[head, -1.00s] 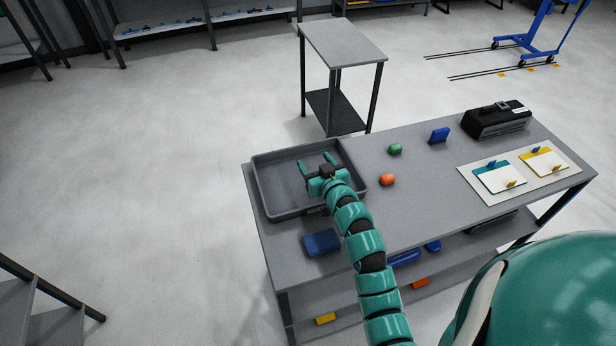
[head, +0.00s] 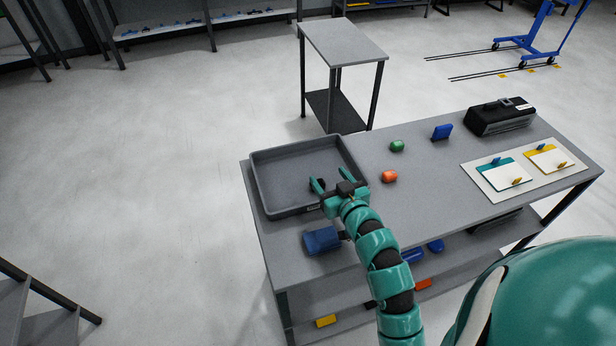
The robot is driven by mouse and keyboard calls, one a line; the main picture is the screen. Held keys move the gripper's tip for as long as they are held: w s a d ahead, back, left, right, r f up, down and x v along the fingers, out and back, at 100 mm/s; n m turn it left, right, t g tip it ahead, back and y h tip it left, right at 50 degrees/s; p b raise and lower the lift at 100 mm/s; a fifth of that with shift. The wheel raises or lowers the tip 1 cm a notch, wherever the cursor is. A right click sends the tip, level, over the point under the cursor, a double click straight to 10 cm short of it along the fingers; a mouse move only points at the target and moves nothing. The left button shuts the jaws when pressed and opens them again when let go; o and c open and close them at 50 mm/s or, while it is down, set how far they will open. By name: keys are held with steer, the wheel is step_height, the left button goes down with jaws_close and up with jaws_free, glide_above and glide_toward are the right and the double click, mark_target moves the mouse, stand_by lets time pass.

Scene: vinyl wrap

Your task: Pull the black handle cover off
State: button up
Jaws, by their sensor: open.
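My gripper (head: 324,194) is over the right part of the grey tray (head: 262,184), near its front right corner. Its teal fingers are apart and point left. A small dark patch shows by the fingertips; I cannot tell if it is a loose black piece, a finger pad or shadow. No black handle cover can be picked out for certain. A blue block (head: 320,240) lies on the bench in front of the tray, with a dark part at its right end near my arm. A black case (head: 500,118) with a handle on top stands at the bench's far right.
A white board (head: 522,178) holds teal and yellow sheets. The bench (head: 425,205) is clear in the middle. A small table (head: 343,40) stands behind.

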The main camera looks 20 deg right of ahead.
steer(key=s+r+p, duration=0.1)
steer(key=s+p, duration=0.4)
steer(key=s, duration=0.3)
steer(key=shift+d+r, duration=0.15)
steer(key=shift+d, duration=0.3)
